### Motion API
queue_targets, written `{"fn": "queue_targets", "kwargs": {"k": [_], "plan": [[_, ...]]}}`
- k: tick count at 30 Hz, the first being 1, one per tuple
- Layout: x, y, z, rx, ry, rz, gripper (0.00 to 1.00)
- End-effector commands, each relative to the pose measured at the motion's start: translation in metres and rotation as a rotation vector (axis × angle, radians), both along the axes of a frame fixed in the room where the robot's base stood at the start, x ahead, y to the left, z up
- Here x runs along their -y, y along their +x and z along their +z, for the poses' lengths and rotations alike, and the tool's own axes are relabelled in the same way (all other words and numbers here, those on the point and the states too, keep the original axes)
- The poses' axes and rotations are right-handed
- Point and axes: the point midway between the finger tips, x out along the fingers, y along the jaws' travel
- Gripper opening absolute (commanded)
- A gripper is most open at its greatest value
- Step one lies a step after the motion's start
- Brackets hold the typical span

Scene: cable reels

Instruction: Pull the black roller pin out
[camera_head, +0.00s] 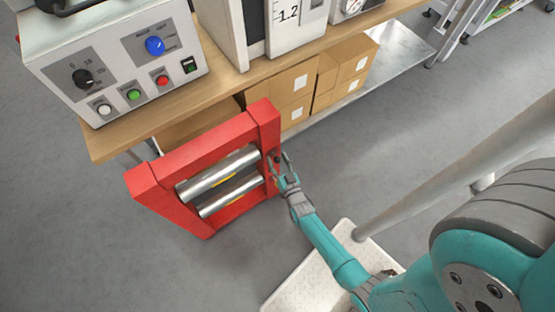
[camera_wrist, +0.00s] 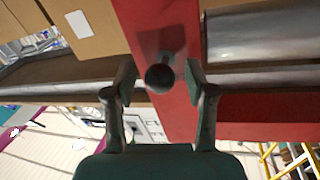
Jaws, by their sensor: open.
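A red frame (camera_head: 157,170) with two steel rollers stands on the floor in front of the bench. The black roller pin (camera_wrist: 160,76) sticks out of the red frame's side toward the wrist camera, its round end facing me. In the head view the pin (camera_head: 276,158) is small and dark beside the fingers. My gripper (camera_wrist: 160,80) is open, with one finger on each side of the pin in the wrist picture. Whether a finger touches the pin I cannot tell. In the head view my gripper (camera_head: 281,166) is at the frame's right side.
A wooden bench (camera_head: 262,68) with a control box (camera_head: 115,60) stands behind the frame. Cardboard boxes (camera_head: 296,84) sit on its lower shelf, close behind the frame. The grey floor to the right of the frame is clear up to my base.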

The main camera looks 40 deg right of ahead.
Motion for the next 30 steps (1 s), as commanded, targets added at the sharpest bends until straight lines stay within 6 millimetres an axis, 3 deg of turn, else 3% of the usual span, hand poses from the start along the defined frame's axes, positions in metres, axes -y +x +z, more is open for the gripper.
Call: {"fn": "queue_targets", "kwargs": {"k": [10, 15, 17, 24, 30], "plan": [[0.001, 0.002, -0.001, -0.001, 0.0, 0.0, 0.53], [0.001, 0.002, 0.0, -0.001, 0.0, 0.0, 0.1], [0.001, 0.002, 0.0, -0.001, 0.0, 0.0, 0.0], [0.001, 0.0, -0.001, -0.002, 0.0, -0.001, 0.0], [-0.003, -0.023, -0.001, -0.003, 0.0, -0.002, 0.0]]}}
